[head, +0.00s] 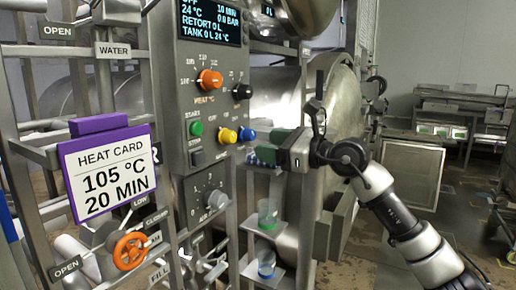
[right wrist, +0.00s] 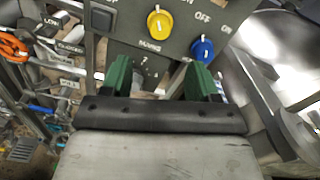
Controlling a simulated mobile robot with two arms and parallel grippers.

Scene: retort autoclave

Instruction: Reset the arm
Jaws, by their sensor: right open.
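My right arm (head: 395,215) comes in from the lower right of the head view. Its gripper (head: 264,150) is in front of the right side of the control panel (head: 175,80), near the blue knob (head: 247,134). In the right wrist view the two green fingers of my right gripper (right wrist: 159,80) stand wide apart with nothing between them. The yellow knob (right wrist: 160,23) and the blue knob (right wrist: 202,49) lie beyond the fingertips, and no contact shows. My left gripper is in neither view.
A heat card (head: 107,178) reading 105 °C, 20 MIN hangs at left, above an orange handwheel (head: 131,251). Cups (head: 267,213) stand on small shelves below my right gripper. The large metal retort (head: 325,95) is behind it. Open floor (head: 460,205) lies at right.

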